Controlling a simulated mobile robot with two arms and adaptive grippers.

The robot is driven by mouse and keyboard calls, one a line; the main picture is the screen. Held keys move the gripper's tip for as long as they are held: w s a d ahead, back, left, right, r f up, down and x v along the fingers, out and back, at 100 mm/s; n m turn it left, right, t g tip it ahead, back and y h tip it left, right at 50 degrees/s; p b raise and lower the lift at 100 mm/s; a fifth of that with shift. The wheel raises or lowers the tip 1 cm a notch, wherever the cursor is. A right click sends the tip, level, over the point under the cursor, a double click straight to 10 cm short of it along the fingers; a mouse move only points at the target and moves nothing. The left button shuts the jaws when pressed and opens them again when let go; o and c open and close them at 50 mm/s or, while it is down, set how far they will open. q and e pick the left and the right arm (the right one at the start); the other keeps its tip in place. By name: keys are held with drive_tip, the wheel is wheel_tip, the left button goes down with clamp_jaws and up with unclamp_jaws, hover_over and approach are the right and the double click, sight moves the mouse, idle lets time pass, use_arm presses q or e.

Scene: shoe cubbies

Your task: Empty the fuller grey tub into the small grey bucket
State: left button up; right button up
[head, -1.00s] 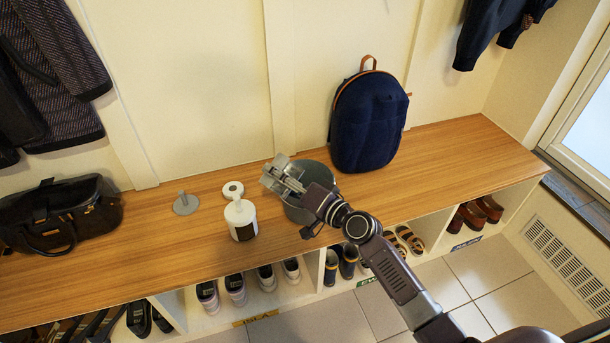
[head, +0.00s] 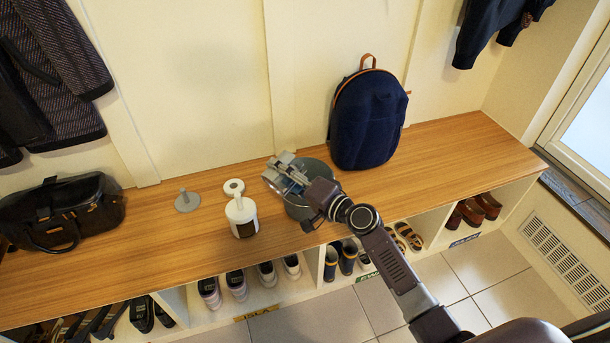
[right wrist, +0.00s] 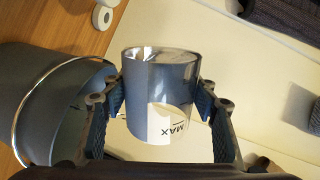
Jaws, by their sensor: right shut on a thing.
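My right gripper (head: 284,174) is shut on a grey tub, which shows best between the fingers in the right wrist view (right wrist: 158,92). The tub is a smooth grey-blue cylinder with a pale patch and a MAX mark. Its contents are not clear to see. The small grey bucket (head: 322,179) stands on the bench, partly hidden under my gripper and forearm. I cannot make out a second grey tub. My left gripper is out of view.
A white lidded canister (head: 241,215), a white ring (head: 233,187) and a grey knobbed disc (head: 187,202) stand left of the bucket. A blue backpack (head: 368,120) stands behind it. A black bag (head: 62,214) is far left. The bench's right end is clear.

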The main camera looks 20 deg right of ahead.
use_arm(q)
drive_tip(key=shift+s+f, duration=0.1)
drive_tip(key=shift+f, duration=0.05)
use_arm(e)
drive_tip(key=shift+w+d+r, duration=0.1)
drive_tip(key=shift+r, duration=0.05)
drive_tip(key=shift+w+d+m, duration=0.1)
drive_tip(key=shift+d+m, duration=0.05)
drive_tip(key=shift+m, duration=0.15)
drive_tip(key=shift+w+d+r+m+p, duration=0.3)
drive_tip(key=shift+d+m+p, duration=0.15)
drive_tip(key=shift+p, duration=0.1)
drive_tip(key=shift+s, duration=0.1)
drive_tip(key=shift+a+f+m, duration=0.1)
drive_tip(key=shift+f+m, duration=0.05)
drive_tip(key=shift+m, duration=0.1)
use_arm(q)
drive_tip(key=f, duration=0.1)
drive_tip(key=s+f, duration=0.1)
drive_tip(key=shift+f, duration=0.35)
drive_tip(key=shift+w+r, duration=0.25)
use_arm(e)
drive_tip(key=shift+f+m, duration=0.1)
drive_tip(key=shift+m, duration=0.2)
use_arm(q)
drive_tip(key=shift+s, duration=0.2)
use_arm(e)
drive_tip(key=shift+f, duration=0.1)
